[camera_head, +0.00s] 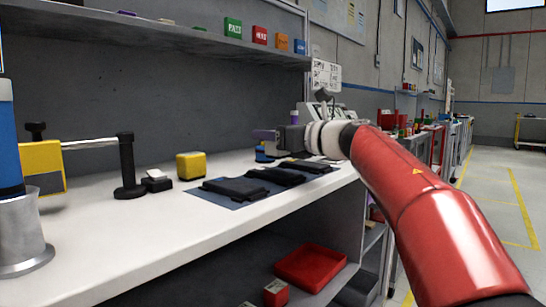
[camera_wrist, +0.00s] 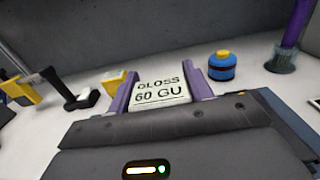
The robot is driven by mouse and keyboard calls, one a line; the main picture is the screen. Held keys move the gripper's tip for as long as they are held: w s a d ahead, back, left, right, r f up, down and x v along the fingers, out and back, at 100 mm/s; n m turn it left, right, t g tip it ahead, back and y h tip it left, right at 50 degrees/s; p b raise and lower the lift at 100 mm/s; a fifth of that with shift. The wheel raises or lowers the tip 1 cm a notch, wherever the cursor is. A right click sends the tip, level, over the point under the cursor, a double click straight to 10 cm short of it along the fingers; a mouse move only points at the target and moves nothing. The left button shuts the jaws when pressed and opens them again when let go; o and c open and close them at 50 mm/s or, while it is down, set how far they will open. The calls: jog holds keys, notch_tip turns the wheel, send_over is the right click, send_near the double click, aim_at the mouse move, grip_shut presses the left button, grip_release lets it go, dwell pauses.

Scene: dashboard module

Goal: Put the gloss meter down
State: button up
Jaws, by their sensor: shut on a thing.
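The gloss meter (camera_wrist: 161,91) shows in the wrist view as a pale face marked "GLOSS 60 GU". It sits between the two purple fingers of my gripper (camera_wrist: 159,88), which are shut on it. In the head view my gripper (camera_head: 265,135) is above the far part of the white bench (camera_head: 110,232), side-on. The gloss meter cannot be made out there. The gap between the meter and the bench cannot be judged.
A dark mat (camera_head: 215,199) with several dark pieces lies on the bench. A yellow block (camera_head: 190,165), a black post (camera_head: 128,170) and a blue jar (camera_wrist: 222,66) stand nearby. A shelf (camera_head: 150,35) runs above. Bare bench lies along the front edge.

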aim_at(273, 148)
jog(key=shift+f+b, duration=0.4)
jog(key=shift+f, duration=1.2)
jog(key=shift+f, duration=0.2)
jog(key=o, duration=1.1)
jog(key=shift+o, duration=0.2)
jog(key=shift+r, duration=0.1)
jog(key=shift+r, duration=0.15)
jog(key=b+v, duration=0.1)
jog(key=v, duration=1.1)
